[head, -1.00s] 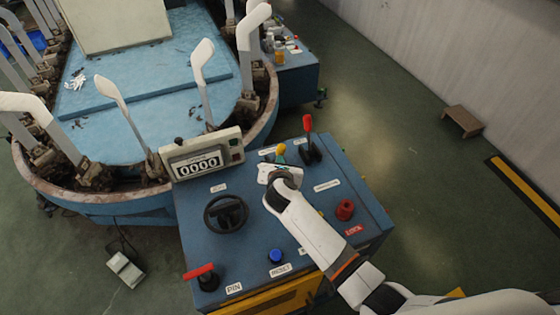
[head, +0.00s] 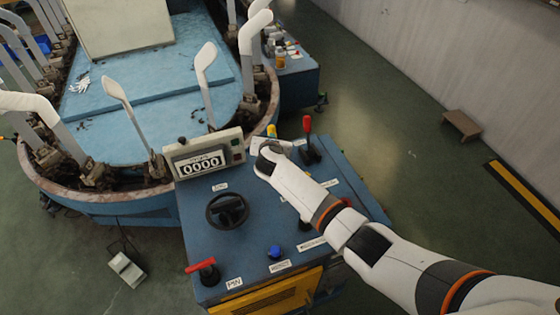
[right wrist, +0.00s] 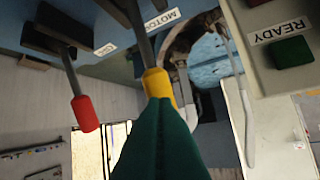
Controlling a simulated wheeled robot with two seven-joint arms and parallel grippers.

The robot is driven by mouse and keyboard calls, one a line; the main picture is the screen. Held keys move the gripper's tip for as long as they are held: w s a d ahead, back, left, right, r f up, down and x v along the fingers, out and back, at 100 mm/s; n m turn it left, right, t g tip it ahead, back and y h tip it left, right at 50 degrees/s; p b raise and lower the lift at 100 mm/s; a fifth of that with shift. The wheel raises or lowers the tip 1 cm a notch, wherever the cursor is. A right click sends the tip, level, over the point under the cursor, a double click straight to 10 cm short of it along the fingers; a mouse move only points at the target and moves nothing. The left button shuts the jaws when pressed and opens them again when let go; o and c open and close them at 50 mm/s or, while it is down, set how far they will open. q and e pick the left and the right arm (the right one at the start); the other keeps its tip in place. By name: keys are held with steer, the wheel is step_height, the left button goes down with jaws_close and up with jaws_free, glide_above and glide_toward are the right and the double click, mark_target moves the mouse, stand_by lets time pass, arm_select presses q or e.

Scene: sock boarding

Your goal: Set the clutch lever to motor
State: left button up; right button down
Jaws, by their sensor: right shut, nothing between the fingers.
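A lever with a yellow knob (head: 272,130) stands at the back of the blue control console (head: 200,240), beside a lever with a red knob (head: 307,124). My right gripper (head: 268,143) is just on the near side of the yellow knob. In the right wrist view, my shut green fingers (right wrist: 158,108) lie against or right in front of the yellow knob (right wrist: 156,84); I cannot tell if they touch. A MOTOR label (right wrist: 162,19) is beside its shaft. The red knob (right wrist: 85,113) is apart to the left. My left gripper is not in view.
The counter box (head: 203,155) showing 0000 stands left of my right gripper. A black handwheel (head: 228,210), blue button (head: 275,252) and red-handled PIN lever (head: 201,267) are on the console. White boards (head: 205,75) rise from the machine behind.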

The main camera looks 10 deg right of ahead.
steer(key=shift+w+a+r, duration=0.15)
steer(key=shift+w+a, duration=0.05)
steer(key=shift+w, duration=0.65)
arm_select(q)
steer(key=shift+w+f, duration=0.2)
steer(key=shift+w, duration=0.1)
arm_select(e)
steer(key=shift+r, duration=0.1)
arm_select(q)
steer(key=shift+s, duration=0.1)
arm_select(e)
steer(key=shift+w+r, duration=0.15)
steer(key=shift+r, duration=0.05)
